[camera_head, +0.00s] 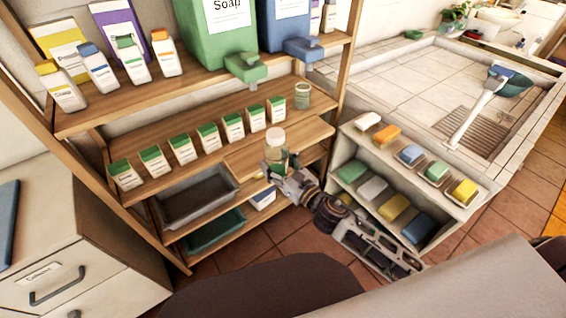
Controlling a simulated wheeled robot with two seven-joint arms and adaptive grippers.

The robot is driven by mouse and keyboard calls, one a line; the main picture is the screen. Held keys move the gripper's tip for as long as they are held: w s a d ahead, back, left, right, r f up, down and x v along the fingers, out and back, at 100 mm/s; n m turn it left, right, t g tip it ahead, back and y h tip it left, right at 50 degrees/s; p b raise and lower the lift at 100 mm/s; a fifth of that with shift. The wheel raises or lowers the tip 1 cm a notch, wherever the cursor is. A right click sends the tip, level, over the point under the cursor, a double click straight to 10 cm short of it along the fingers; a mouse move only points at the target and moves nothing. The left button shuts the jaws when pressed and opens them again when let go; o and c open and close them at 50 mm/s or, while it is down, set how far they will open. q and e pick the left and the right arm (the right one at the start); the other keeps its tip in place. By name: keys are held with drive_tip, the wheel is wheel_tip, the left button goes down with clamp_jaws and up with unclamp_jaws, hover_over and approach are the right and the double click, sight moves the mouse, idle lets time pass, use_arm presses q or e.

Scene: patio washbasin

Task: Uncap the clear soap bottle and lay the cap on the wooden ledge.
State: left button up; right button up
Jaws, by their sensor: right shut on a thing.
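A small clear bottle (275,155) with a pale, cream-coloured lid (276,137) stands upright in front of the wooden ledge (310,137), which juts out from the shelf. The lid appears to be on the bottle. My right gripper (277,167) comes up from the lower right and is shut on the bottle's lower body, below the lid. The gripper hides the bottle's base, so I cannot tell whether it touches anything beneath. My left gripper is not in view.
Several green-capped white bottles (207,138) line the shelf left of the ledge, with a small greenish jar (302,96) behind. Large green (215,40) and blue (284,25) dispensers overhang. A rack of coloured soaps (411,155) stands close on the right. The ledge's right part is bare.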

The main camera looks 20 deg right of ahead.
drive_tip(key=s+a+r+n+g+y, duration=0.1)
drive_tip(key=a+r+n+g+y, duration=0.1)
drive_tip(key=a, duration=0.4)
drive_tip(key=shift+s+a+n+g+y, duration=0.35)
drive_tip(key=shift+n+y, duration=0.35)
drive_tip(key=shift+y, duration=0.6)
drive_tip(key=shift+a+r, duration=0.1)
